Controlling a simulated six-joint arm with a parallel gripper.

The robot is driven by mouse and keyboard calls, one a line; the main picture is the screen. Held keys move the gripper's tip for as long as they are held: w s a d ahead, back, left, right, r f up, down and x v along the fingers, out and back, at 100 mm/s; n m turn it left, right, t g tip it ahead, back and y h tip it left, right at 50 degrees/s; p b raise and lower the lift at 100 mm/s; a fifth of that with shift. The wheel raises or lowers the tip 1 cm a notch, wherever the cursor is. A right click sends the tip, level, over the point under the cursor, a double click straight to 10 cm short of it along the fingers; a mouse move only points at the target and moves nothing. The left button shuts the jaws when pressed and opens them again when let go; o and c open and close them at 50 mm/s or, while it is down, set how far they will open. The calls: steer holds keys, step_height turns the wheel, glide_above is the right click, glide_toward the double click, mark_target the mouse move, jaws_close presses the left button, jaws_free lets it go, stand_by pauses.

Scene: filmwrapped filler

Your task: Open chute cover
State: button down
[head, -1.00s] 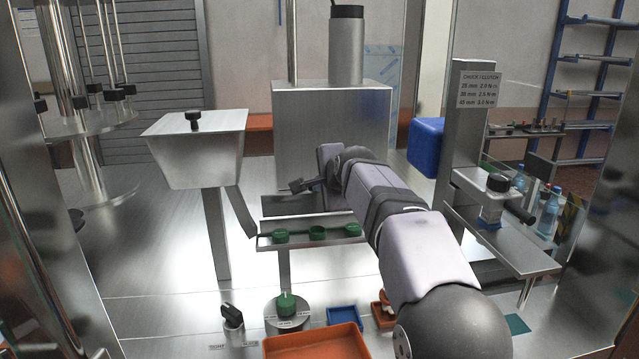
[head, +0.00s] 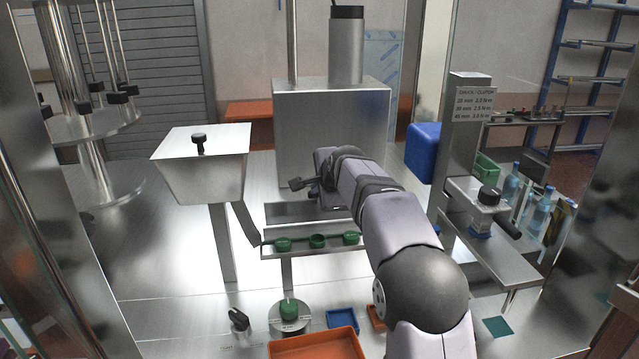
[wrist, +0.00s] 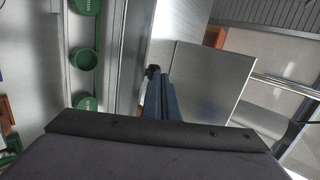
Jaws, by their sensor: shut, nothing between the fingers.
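A metal hopper (head: 200,178) stands on a post at left in the head view. Its flat lid (head: 170,140), which looks like the chute cover, lies closed on top with a black knob (head: 199,144) upright on it. A narrow chute slopes from the hopper toward the tray. My gripper (head: 296,184) is shut and empty, to the right of the hopper, apart from it and lower than the knob in the picture. In the wrist view the closed fingers (wrist: 156,85) are seen beside a grey metal panel (wrist: 205,80); I cannot tell whether that is the hopper. The knob is not identifiable there.
A tray (head: 330,249) with green cups (head: 317,241) lies below my gripper. A large metal box (head: 330,130) stands behind it. A post with a sign (head: 474,100) and clamp stands right. An orange bin (head: 315,345) is in front. Space between gripper and hopper looks clear.

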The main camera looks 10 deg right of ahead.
steer(key=shift+w+r+p, duration=0.15)
steer(key=shift+w+p, duration=0.45)
steer(key=shift+w, duration=0.25)
steer(key=shift+s, duration=0.1)
steer(key=shift+s+r+b, duration=0.3)
steer(key=shift+s+b, duration=0.1)
steer(key=shift+s, duration=0.05)
steer(key=w+r+b+v, duration=0.1)
steer(key=b+v, duration=0.3)
steer(key=v, duration=0.9)
steer(key=s+d+f+n+g+h+p, duration=0.1)
steer(key=s+d+f+n+g+p, duration=0.15)
steer(key=s+f+n+g, duration=0.75)
steer(key=s+a+f+n+b, duration=0.1)
steer(key=s+f+n, duration=0.5)
steer(key=s+f, duration=2)
steer(key=shift+s+a+f+n+g+b, duration=0.2)
steer(key=shift+s+f+n+g+b, duration=0.15)
steer(key=shift+s+b, duration=0.4)
